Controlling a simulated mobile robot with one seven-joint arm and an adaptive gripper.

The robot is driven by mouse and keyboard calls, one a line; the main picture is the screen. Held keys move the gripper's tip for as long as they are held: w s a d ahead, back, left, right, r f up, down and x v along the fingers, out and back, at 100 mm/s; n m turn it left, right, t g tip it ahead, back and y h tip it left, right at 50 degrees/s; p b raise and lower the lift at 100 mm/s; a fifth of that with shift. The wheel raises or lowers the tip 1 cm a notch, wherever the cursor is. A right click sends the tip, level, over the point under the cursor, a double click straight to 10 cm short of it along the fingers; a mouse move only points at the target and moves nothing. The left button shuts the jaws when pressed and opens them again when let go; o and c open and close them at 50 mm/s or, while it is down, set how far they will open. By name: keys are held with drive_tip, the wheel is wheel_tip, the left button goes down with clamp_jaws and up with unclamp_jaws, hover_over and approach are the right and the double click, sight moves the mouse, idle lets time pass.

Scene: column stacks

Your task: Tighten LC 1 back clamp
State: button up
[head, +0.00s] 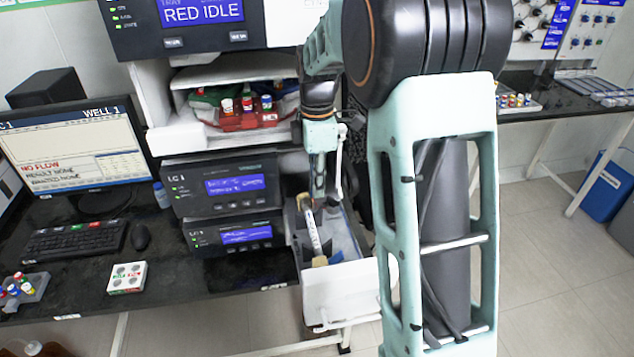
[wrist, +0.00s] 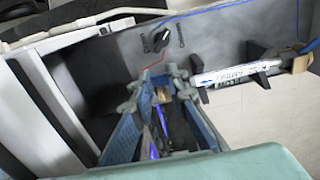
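LC 1 (head: 222,188) is the black unit with a lit blue screen; an open tray (head: 345,295) stands at its right. A white labelled column (wrist: 228,75) lies in the tray between a black holder (wrist: 197,88) and another black holder (wrist: 262,76). It also shows in the head view (head: 312,232). A tan fitting (wrist: 300,64) is at its far right end. My gripper (wrist: 160,80) is lowered at the column's back end, with a second tan piece (wrist: 162,95) between its fingers. I cannot tell if they touch it. The fingers hide most of that end.
A black knob (wrist: 158,40) with labels is on the tray wall, near a thin red line. A blue line crosses above. A keyboard (head: 75,240), a monitor (head: 75,145) and a small white box (head: 127,277) stand on the bench at left. My arm blocks the right side.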

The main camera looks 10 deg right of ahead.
clamp_jaws()
drive_tip(key=shift+a+r+h+p, duration=0.35)
drive_tip(key=shift+a+h+p, duration=0.35)
drive_tip(key=shift+h, duration=0.4)
drive_tip(key=shift+a+h+p, duration=0.3)
drive_tip(key=shift+h+p, duration=0.2)
drive_tip(key=shift+h, duration=0.7)
drive_tip(key=o, duration=0.8)
unclamp_jaws()
drive_tip(key=shift+r, duration=0.15)
drive_tip(key=v, duration=1.2)
